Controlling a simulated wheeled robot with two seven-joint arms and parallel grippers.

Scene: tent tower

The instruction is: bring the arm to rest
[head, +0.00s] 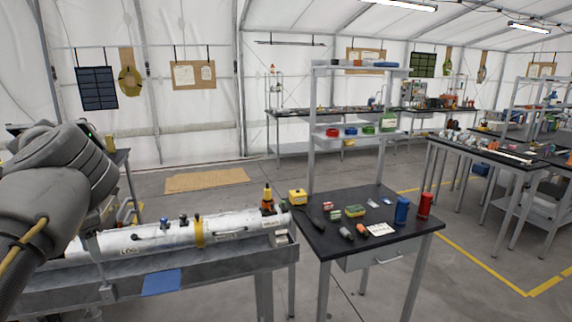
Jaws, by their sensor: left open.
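My left arm comes in from the left edge. Its gripper (103,222) is partly hidden behind the bulky grey wrist, above the left end of a white tube (165,240). It is open, and I see nothing held in it. I cannot tell whether it touches the tube. The tube lies along a grey metal bench (220,267) and has a yellow band, several small fittings and an orange-tipped part (267,200) at its right end. My right gripper is not in view.
A black-topped table (335,238) stands right of the bench. Further tables (500,152) stand at the right. The floor between them is clear.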

